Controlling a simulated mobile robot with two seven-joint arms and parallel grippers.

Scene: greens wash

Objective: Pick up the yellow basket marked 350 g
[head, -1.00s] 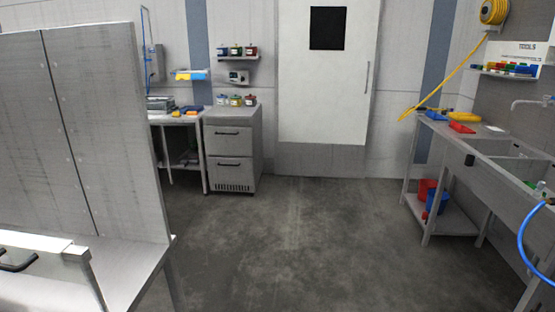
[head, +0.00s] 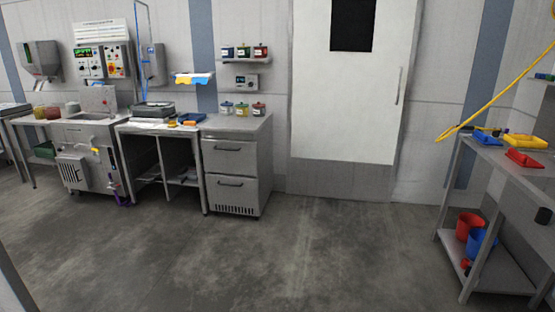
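A shallow yellow tray or basket (head: 525,141) lies on the right-hand metal table, beside a blue one (head: 487,137) and a red one (head: 524,158). No 350 g mark is readable on it. A small yellowish container (head: 39,112) stands on the far left counter, near reddish ones (head: 53,112); it is too small to read or to tell whether it is a basket. Neither of my grippers is in view.
The grey floor (head: 290,260) in the middle is clear. A metal drawer cabinet (head: 236,170), a work table (head: 160,127) and a machine (head: 90,155) line the back wall beside a white door (head: 345,100). Red (head: 468,226) and blue (head: 481,243) buckets stand under the right table.

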